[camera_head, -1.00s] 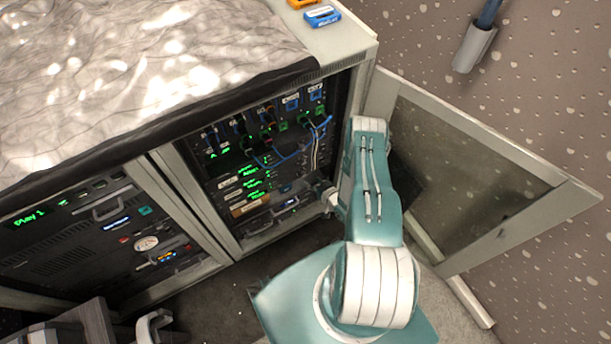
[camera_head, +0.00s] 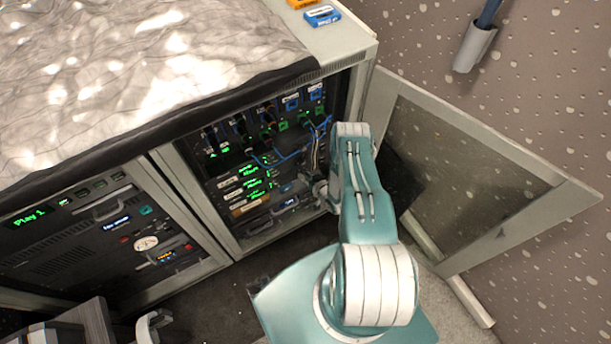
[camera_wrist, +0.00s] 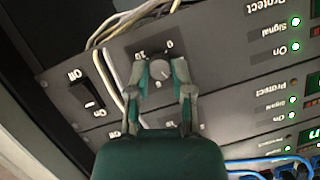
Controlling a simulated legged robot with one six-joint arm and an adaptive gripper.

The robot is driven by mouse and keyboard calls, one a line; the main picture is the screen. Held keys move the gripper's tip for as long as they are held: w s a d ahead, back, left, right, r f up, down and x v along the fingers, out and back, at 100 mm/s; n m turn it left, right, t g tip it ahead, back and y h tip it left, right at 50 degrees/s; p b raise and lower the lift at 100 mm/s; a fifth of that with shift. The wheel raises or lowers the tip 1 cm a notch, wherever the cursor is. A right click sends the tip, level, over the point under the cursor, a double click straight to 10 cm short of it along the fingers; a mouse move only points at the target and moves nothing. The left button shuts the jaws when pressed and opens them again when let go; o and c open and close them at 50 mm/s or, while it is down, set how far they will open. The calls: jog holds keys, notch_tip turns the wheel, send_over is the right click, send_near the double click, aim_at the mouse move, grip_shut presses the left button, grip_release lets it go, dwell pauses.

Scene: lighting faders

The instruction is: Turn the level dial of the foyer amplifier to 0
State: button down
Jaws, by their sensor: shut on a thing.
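The level dial (camera_wrist: 161,68) is a small round grey knob on a dark amplifier panel (camera_wrist: 215,55), in the wrist view. Printed scale numbers surround it, and a "0" shows near its upper right. My gripper (camera_wrist: 161,82) has one finger on each side of the dial and is shut on it. The fingers cover part of the scale, and I cannot read the pointer clearly. In the head view my arm hides the gripper tips and the dial, at the right side of the open rack (camera_head: 262,215).
A black rocker switch marked Off (camera_wrist: 87,97) sits left of the dial. Loose pale cables (camera_wrist: 110,70) run beside it. Green indicator lights (camera_wrist: 295,22) lie to the right. An open cabinet door (camera_head: 480,175) stands right of my arm.

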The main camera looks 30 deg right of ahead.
jog(key=shift+n, duration=0.3)
jog(key=n+t+h, duration=0.1)
jog(key=n+h, duration=0.1)
jog(key=n, duration=0.3)
jog(key=a+n+t+h, duration=0.1)
jog(key=n+h, duration=0.2)
jog(key=n, duration=0.2)
jog(key=n+t+h, duration=0.1)
jog(key=n+h, duration=0.2)
jog(key=n, duration=0.2)
jog(key=shift+a+f, duration=0.15)
jog(key=shift+f, duration=0.25)
jog(key=shift+n, duration=0.3)
dwell(0.6)
jog(key=c, duration=0.5)
grip_release()
